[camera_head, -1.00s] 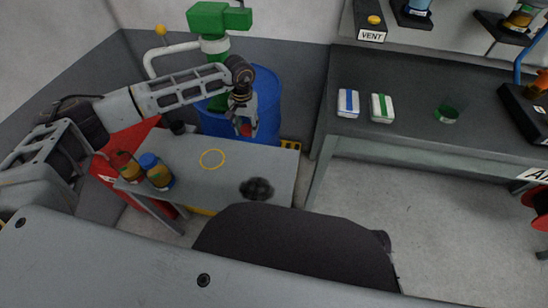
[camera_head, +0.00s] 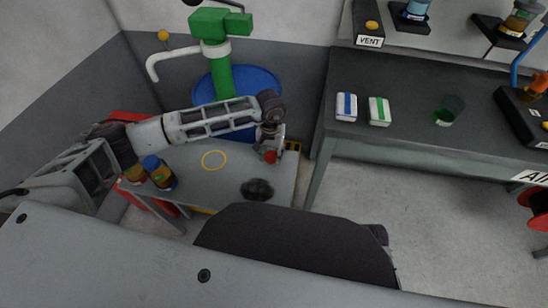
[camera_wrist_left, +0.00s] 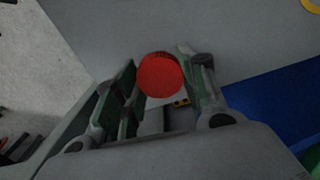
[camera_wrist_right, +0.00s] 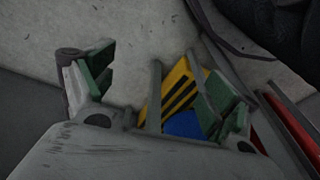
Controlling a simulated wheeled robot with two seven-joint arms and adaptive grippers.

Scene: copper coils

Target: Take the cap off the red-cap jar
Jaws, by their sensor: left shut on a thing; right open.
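My left gripper (camera_head: 269,146) is shut on a round red cap (camera_head: 270,157) above the right part of the small grey table (camera_head: 225,184). In the left wrist view the red cap (camera_wrist_left: 160,75) sits between the fingers (camera_wrist_left: 158,72). No jar is visible under it. An amber jar (camera_head: 135,175) stands at the table's left end, partly behind my left arm, and I cannot see its top clearly. A blue-capped amber jar (camera_head: 160,173) stands beside it. My right gripper (camera_wrist_right: 150,85) is open and empty in the right wrist view.
A yellow ring (camera_head: 214,160) marks a bare spot mid-table. A dark round object (camera_head: 257,190) lies near the front right. Behind stand a blue drum (camera_head: 258,82) and a green pump. A workbench (camera_head: 425,150) on the right carries two boxes and a green-filled cup.

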